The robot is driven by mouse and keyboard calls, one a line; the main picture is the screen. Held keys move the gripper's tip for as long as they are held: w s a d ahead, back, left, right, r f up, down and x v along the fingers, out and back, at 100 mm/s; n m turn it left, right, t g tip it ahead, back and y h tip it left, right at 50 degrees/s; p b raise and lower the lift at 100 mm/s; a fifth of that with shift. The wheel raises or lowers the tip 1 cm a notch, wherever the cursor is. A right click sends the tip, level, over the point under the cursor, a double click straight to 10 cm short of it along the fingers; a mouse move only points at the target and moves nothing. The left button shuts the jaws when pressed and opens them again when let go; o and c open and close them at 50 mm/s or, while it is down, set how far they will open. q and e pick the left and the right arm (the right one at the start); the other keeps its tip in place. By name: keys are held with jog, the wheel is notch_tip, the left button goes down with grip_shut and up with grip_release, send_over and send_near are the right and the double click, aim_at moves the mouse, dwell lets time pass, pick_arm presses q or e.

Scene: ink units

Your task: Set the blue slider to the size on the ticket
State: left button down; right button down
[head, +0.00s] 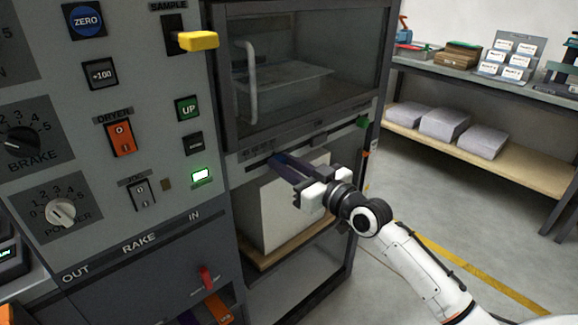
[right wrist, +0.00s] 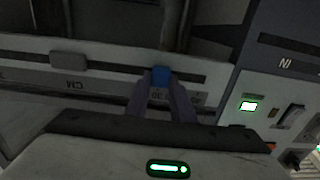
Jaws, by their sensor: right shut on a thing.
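My right gripper (head: 277,160) reaches to the slotted rail under the glass-fronted cabinet. In the right wrist view its two fingers (right wrist: 160,88) are shut on the small blue slider (right wrist: 160,73), which sits in the slot of a pale scale strip (right wrist: 110,75) marked CM. The scale's figures are too small and dark to read. In the head view the slider is hidden by the fingers. I cannot pick out the ticket with its size in either view. My left gripper is not in view.
A control panel with a yellow SAMPLE handle (head: 198,41) and an orange DRYER switch (head: 121,138) stands at the left. A white block (head: 275,215) rests on a wooden board below the rail. A bench (head: 480,88) with small cards (head: 505,50) stands at the back right.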

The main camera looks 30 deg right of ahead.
jog(key=c, duration=1.5)
grip_release()
jog(key=shift+d, duration=0.35)
jog(key=shift+a, duration=0.1)
jog(key=shift+s, duration=0.45)
jog(key=s, duration=0.3)
jog(key=s+d, duration=0.1)
jog(key=s, duration=0.5)
jog(key=shift+s+d, duration=0.1)
jog(key=shift+d, duration=0.25)
jog(key=s+a+f+g, duration=0.3)
jog(key=s+a+f, duration=0.3)
jog(key=f, duration=0.5)
jog(key=s+a+f+g, duration=0.3)
jog(key=s+a+f, duration=0.4)
jog(key=f, duration=0.4)
jog(key=s+a+f+g, duration=0.3)
jog(key=s+a+f, duration=0.3)
jog(key=f, duration=0.5)
jog(key=shift+s+a+f, duration=0.1)
jog(key=shift+s+a, duration=0.1)
jog(key=shift+s, duration=0.25)
jog(key=shift+s+a+f, duration=0.1)
jog(key=shift+s+a, duration=0.1)
jog(key=shift+s, duration=0.2)
